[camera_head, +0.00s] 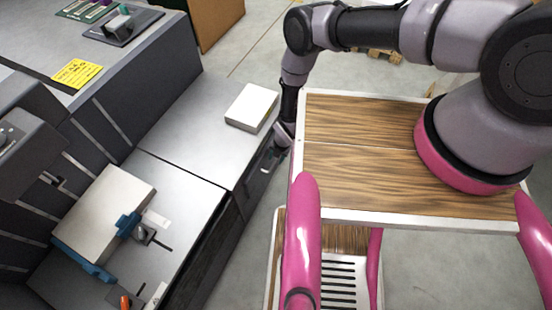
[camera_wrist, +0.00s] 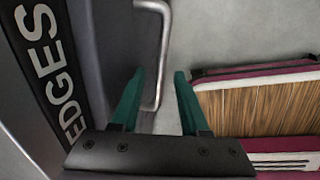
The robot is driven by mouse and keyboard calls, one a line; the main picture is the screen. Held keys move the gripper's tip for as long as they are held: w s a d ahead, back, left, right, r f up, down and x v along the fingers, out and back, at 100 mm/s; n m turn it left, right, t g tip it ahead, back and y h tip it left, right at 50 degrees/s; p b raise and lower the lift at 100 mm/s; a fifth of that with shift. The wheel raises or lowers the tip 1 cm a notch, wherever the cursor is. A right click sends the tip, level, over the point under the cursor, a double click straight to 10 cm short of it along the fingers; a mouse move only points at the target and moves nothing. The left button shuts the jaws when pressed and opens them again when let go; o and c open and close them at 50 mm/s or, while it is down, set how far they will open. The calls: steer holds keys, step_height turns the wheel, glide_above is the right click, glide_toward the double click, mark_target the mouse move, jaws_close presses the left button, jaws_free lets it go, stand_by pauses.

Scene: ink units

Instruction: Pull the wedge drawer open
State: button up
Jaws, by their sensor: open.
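The wedge drawer's dark front (camera_wrist: 108,45) fills the left of the wrist view, beside a black label strip (camera_wrist: 47,65) whose visible letters read "EDGES". A curved metal bar handle (camera_wrist: 164,50) stands out from the front. My gripper (camera_wrist: 158,85) is open, with one green finger on each side of the handle's lower part in the picture. I cannot tell whether either finger touches it. In the head view my gripper (camera_head: 273,152) is low beside the counter's right edge, partly hidden by my wrist.
The grey counter (camera_head: 190,125) bears a pale box (camera_head: 251,107) near the arm. A larger beige block (camera_head: 105,212) with blue clamps (camera_head: 127,224) sits at lower left. A yellow note (camera_head: 77,73) lies behind. Open floor (camera_head: 245,270) lies right of the counter.

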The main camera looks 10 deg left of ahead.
steer(key=shift+f, duration=0.2)
jaws_close()
stand_by(1.4)
